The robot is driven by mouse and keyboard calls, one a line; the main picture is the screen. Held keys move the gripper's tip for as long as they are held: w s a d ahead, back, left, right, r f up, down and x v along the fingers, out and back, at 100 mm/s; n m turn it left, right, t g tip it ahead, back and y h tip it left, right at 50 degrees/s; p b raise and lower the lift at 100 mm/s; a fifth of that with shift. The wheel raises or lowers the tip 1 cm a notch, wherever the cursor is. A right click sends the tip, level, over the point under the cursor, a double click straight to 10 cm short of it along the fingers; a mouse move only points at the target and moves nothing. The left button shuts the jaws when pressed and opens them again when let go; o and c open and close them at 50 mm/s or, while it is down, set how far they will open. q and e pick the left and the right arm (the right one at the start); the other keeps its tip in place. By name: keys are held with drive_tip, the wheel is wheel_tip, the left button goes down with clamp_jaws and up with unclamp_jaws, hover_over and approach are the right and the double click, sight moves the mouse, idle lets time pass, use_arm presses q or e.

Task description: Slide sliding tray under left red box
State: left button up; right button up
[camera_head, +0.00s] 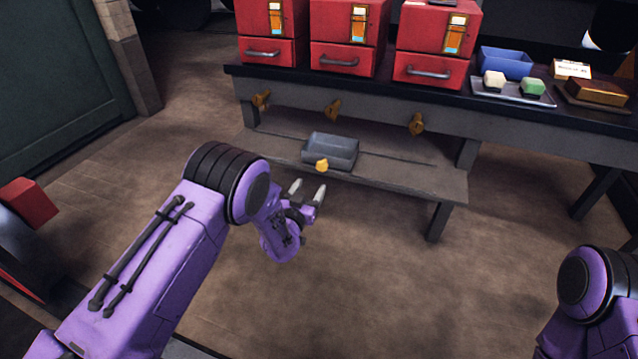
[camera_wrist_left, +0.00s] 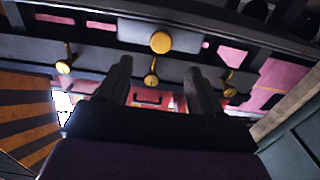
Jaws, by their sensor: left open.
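The left red box (camera_head: 266,22) stands on the workbench at the left end of a row of three, with a handled lower front. A grey open tray (camera_head: 332,150) with a yellow knob (camera_head: 322,165) lies on the low shelf, below the middle of the row. My left gripper (camera_head: 308,189) is open and empty in front of the shelf, apart from the tray. In the left wrist view, which looks upside down, a yellow knob (camera_wrist_left: 160,42) is beyond the open fingers (camera_wrist_left: 160,80). My right gripper is out of view; only part of that arm shows.
Brass fittings (camera_head: 261,100) (camera_head: 333,108) (camera_head: 417,123) stick out along the workbench front above the shelf (camera_head: 410,180). A blue bin (camera_head: 505,62), a small tray (camera_head: 515,91) and a brown block (camera_head: 598,91) are at the right. The shelf left of the grey tray is clear.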

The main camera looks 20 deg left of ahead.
sight(321, 168)
use_arm(q)
drive_tip(key=w+b, duration=0.3)
drive_tip(key=w, duration=0.5)
drive_tip(key=shift+w+d+f, duration=0.1)
drive_tip(key=shift+w+f, duration=0.05)
drive_tip(key=shift+w, duration=0.45)
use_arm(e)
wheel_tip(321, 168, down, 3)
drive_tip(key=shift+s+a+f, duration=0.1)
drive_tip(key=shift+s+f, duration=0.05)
